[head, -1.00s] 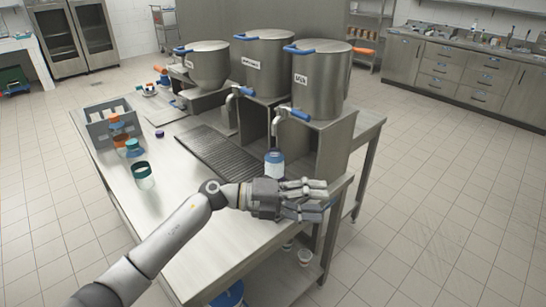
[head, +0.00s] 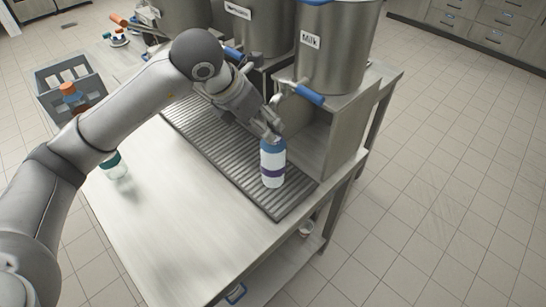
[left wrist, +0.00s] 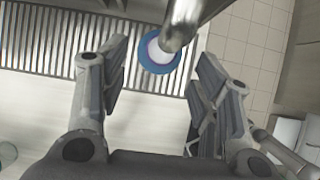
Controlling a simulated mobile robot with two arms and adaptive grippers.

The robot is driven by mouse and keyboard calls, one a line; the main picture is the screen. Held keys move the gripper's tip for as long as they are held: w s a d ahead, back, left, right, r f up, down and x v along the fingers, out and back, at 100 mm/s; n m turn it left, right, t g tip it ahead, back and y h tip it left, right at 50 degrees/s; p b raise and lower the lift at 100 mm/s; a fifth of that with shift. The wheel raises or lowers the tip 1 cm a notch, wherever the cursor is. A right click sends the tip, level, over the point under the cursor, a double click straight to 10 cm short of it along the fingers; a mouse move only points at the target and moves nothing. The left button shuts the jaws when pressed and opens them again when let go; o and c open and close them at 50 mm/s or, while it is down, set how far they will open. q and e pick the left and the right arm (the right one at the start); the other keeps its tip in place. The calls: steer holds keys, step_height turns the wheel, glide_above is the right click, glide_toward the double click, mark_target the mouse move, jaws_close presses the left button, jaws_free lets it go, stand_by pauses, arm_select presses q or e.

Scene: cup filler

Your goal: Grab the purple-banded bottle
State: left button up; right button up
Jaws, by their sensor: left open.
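The purple-banded bottle (head: 272,163) stands upright on the ribbed drip tray under the milk container's tap. It is white with a blue top and a purple band. In the left wrist view its blue-rimmed top (left wrist: 158,54) shows ahead, between the fingertips and partly covered by the metal spout. My left gripper (head: 262,128) reaches in from the left, just behind and above the bottle's top. In the left wrist view the left gripper (left wrist: 156,85) is open, with fingers spread on either side and nothing between them. My right gripper is not in view.
The milk container (head: 338,45) and its blue-handled tap (head: 296,92) stand close to the bottle. The ribbed drip tray (head: 215,145) runs along the counter. A grey crate (head: 50,88) and a green-topped bottle (head: 113,165) are at the left. The front counter (head: 180,225) is clear.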

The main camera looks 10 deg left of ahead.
mark_target(273, 158)
arm_select(q)
steer(key=shift+w+d+f, duration=0.1)
steer(key=shift+w+f, duration=0.15)
steer(key=shift+f, duration=0.05)
steer(key=p+x, duration=0.2)
steer(key=x, duration=0.2)
steer(key=shift+d+f, duration=0.1)
steer(key=shift+d, duration=0.15)
steer(key=shift+d+f+p, duration=0.1)
steer(key=shift+f+p, duration=0.15)
steer(key=shift+p, duration=0.05)
steer(key=shift+w, duration=0.1)
steer(key=shift+c, duration=0.5)
steer(key=c, duration=1.2)
jaws_close()
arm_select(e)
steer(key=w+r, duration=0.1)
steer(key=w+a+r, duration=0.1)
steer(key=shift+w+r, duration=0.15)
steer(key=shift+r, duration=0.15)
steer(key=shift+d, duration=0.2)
